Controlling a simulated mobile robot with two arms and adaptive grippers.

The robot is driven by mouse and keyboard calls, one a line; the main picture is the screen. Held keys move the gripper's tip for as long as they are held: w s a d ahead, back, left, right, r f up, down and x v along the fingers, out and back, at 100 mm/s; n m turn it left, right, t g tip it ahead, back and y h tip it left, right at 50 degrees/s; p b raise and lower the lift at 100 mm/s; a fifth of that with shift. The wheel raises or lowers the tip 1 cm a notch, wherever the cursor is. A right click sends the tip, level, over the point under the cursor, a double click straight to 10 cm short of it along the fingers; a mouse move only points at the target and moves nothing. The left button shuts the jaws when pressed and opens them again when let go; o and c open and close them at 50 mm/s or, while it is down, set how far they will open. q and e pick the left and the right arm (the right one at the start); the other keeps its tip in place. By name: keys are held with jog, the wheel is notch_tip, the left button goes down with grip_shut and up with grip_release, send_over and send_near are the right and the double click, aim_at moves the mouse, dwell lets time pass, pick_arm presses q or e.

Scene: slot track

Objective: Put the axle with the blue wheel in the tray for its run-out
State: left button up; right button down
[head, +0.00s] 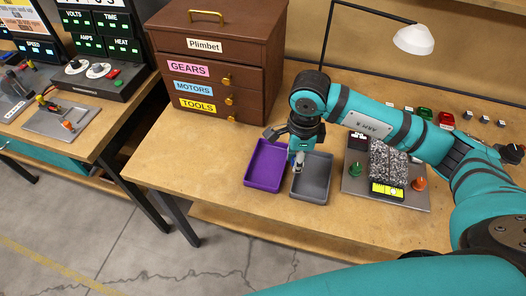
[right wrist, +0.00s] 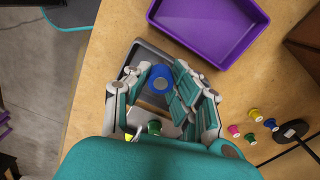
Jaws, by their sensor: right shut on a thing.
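My right gripper (head: 298,162) points down over the left part of the grey tray (head: 322,188) in the head view. In the right wrist view its fingers (right wrist: 170,85) are shut around the axle with the blue wheel (right wrist: 160,77). The wheel faces the camera, and the axle below it is mostly hidden. The grey tray (right wrist: 140,55) lies behind the fingers there; I cannot tell whether the axle touches its floor. A purple tray (head: 250,178) stands just left of the grey one and is empty. My left gripper is not in view.
A brown drawer chest (head: 222,55) stands behind the trays. A metal plate with a speckled block (head: 385,160) and green and orange knobs lies to the right. Several small coloured pieces (right wrist: 252,125) stand near the lamp base (right wrist: 292,130). The bench front-left is clear.

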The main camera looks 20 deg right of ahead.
jog(key=w+a+f+p, duration=0.1)
jog(key=w+a, duration=0.1)
jog(key=w, duration=0.1)
jog(key=w+a+f+p, duration=0.1)
jog(key=w+a, duration=0.1)
jog(key=w+a+f+p, duration=0.1)
jog(key=w+a, duration=0.1)
jog(key=w, duration=0.1)
jog(key=shift+w+a+f+p, duration=0.25)
jog(key=shift+w+a+p, duration=0.05)
jog(key=shift+a+p, duration=0.05)
jog(key=shift+f, duration=0.5)
jog(key=shift+d, duration=0.1)
jog(key=shift+f, duration=0.15)
jog(key=c, duration=1.2)
grip_release()
jog(key=shift+o, duration=0.2)
